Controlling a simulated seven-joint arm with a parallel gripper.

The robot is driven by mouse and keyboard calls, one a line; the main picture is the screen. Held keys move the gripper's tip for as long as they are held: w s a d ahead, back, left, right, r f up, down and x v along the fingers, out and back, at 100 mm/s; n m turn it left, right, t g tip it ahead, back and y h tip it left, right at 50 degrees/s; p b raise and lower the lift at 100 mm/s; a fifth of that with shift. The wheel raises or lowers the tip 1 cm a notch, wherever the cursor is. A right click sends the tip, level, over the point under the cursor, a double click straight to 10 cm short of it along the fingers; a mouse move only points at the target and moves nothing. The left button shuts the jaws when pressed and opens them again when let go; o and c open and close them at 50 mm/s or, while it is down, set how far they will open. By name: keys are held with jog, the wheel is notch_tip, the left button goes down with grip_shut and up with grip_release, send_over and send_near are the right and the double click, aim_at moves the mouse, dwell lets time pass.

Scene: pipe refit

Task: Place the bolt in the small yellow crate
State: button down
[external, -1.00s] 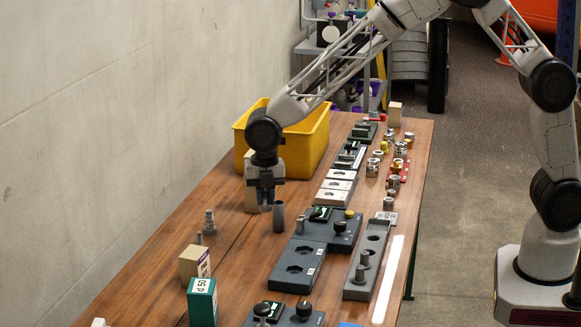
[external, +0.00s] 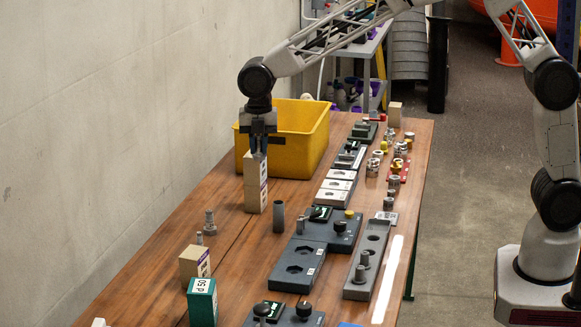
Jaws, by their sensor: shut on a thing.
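The yellow crate (external: 302,155) stands at the back left of the bench, close to the wall, with its open top facing up. My gripper (external: 259,151) points down in front of the crate's left part, above a stack of light boxes. It is shut on a small grey piece, which I take to be the bolt (external: 261,156); only a little of it shows below the fingers. The gripper hides part of the crate's front left corner, and I cannot see into the bottom of the crate.
The stacked light boxes (external: 256,189) stand under my gripper. A grey tube (external: 279,217) stands upright nearby. A grey stepped part (external: 210,222), a cardboard box (external: 194,262) and a green box (external: 202,301) are further forward. Dark fixture plates (external: 297,265) line the right side.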

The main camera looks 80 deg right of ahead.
jog(key=w+d+m, duration=0.1)
jog(key=w+d, duration=0.1)
jog(key=d, duration=0.2)
jog(key=w+d+m, duration=0.1)
jog(key=w+d, duration=0.1)
jog(key=d, duration=0.3)
jog(key=w+d+m, duration=0.1)
jog(key=w+d, duration=0.1)
jog(key=d, duration=0.3)
jog(key=shift+r, duration=0.1)
jog(key=w+d+m, duration=0.2)
jog(key=d+m, duration=0.7)
jog(key=d, duration=3.2)
notch_tip(320, 180, down, 12)
jog(key=d, duration=0.1)
jog(key=shift+r, duration=0.25)
jog(key=shift+f, duration=0.1)
jog(key=shift+f, duration=3)
jog(key=shift+f, duration=1.9)
